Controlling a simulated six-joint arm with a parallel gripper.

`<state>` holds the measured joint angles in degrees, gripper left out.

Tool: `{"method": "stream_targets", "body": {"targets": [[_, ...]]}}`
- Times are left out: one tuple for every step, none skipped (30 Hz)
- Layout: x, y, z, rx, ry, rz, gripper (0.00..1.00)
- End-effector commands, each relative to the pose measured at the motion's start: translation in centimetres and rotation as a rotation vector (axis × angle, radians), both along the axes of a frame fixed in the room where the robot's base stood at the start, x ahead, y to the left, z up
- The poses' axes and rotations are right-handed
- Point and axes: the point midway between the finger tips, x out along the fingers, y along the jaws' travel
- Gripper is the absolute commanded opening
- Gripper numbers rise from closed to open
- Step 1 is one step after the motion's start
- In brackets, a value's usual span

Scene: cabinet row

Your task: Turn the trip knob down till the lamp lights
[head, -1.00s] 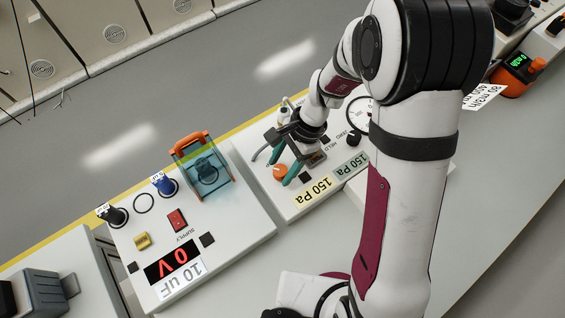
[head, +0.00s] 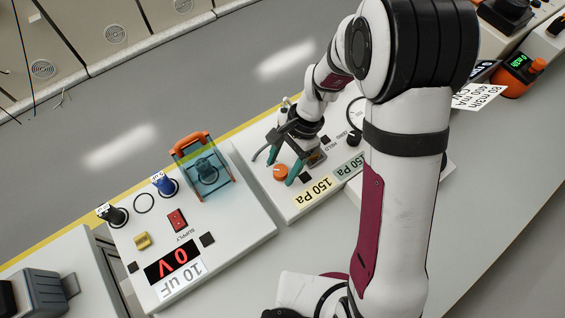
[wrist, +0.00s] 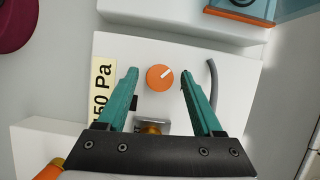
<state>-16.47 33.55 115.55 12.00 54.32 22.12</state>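The orange trip knob (head: 281,172) sits on the white panel beside a "150 Pa" label (head: 313,192). In the wrist view the knob (wrist: 160,77) shows a white pointer line slanting to the upper right. My gripper (wrist: 159,79) is open, its two teal fingers on either side of the knob with gaps on both sides. Whether the fingertips are at the knob's height is hard to tell. In the head view my gripper (head: 272,169) is over the knob. I cannot make out the lamp; part of the panel is hidden by my arm.
Left of this panel is a box with a "0 V" display (head: 173,262), an orange-handled blue clear cover (head: 203,168), and black and blue terminals. A dark hose (wrist: 213,82) curves close to the right finger. A gauge (head: 356,112) is partly behind my arm.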

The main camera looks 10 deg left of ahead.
Motion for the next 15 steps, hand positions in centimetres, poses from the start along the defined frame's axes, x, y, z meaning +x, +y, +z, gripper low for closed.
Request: {"method": "stream_targets", "body": {"targets": [[0.0, 0.0, 0.0, 0.000, 0.000, 0.000, 0.71], [0.0, 0.0, 0.0, 0.000, 0.000, 0.000, 0.71], [0.0, 0.0, 0.0, 0.000, 0.000, 0.000, 0.71], [0.0, 0.0, 0.0, 0.000, 0.000, 0.000, 0.71], [0.0, 0.0, 0.0, 0.000, 0.000, 0.000, 0.71], [0.0, 0.0, 0.0, 0.000, 0.000, 0.000, 0.71], [0.0, 0.0, 0.0, 0.000, 0.000, 0.000, 0.71], [0.0, 0.0, 0.0, 0.000, 0.000, 0.000, 0.71], [0.1, 0.0, 0.2, 0.000, 0.000, -0.001, 0.71], [0.2, -0.1, 0.4, 0.001, -0.001, -0.001, 0.71], [0.3, -0.2, 0.7, 0.001, -0.002, -0.001, 0.71], [0.5, -0.4, 1.3, 0.001, -0.003, -0.001, 0.71], [0.7, -0.5, 1.9, 0.001, -0.004, -0.002, 0.71], [0.9, -0.7, 2.6, 0.001, -0.005, -0.002, 0.71], [1.3, -1.0, 3.8, 0.002, -0.005, -0.002, 0.71]]}}
